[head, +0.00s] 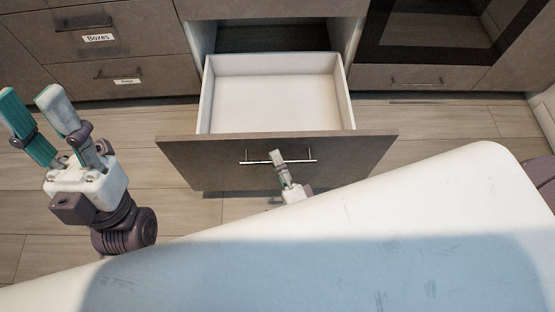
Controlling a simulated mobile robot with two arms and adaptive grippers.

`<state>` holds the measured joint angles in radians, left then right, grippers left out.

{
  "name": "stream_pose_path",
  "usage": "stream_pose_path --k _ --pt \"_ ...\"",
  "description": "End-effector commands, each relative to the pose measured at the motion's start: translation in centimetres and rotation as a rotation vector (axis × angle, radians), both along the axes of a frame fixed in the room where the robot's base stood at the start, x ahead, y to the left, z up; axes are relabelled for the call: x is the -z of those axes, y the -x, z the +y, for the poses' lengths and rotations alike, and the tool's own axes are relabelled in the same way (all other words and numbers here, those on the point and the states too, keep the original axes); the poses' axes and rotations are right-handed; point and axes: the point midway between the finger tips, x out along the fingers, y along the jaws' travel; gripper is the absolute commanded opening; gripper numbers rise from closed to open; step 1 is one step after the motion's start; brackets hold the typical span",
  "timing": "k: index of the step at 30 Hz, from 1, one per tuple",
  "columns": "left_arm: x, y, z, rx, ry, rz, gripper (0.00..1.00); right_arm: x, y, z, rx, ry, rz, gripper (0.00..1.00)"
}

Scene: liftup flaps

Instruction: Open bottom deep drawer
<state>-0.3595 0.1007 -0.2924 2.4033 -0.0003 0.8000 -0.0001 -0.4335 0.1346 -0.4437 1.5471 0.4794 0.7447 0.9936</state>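The bottom deep drawer (345,150) is pulled far out of the cabinet. Its white inside is empty, and its brown front carries a metal bar handle (300,161).
Closed drawers with labels stand to the left, the upper one reading "Boxes" (98,38). An oven (440,30) is at the right above a closed low drawer (415,77). The wooden floor (440,122) is clear on both sides of the open drawer.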

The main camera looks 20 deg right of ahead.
Motion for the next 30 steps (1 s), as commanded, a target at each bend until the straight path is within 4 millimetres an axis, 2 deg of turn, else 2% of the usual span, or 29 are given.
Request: stream_pose_path --k 5,8,21,25,30 --pt "0.0 0.0 0.0 0.001 0.0 0.001 0.4 0.1 0.4 0.0 -0.001 0.0 0.001 0.37" --pt "0.0 0.0 0.0 0.001 0.0 0.001 0.4 0.3 1.5 -0.2 -0.001 0.0 0.002 0.37" --pt "0.0 0.0 0.0 0.001 0.0 0.0 0.4 1.9 10.0 -1.2 -0.001 0.0 0.003 0.37" --pt "0.0 0.0 0.0 0.001 0.0 0.0 0.4 2.1 11.2 -1.4 -0.001 0.0 0.001 0.37" --pt "0.0 0.0 0.0 0.0 0.0 0.0 0.4 2.2 11.8 -1.4 0.0 0.0 0.0 0.37"
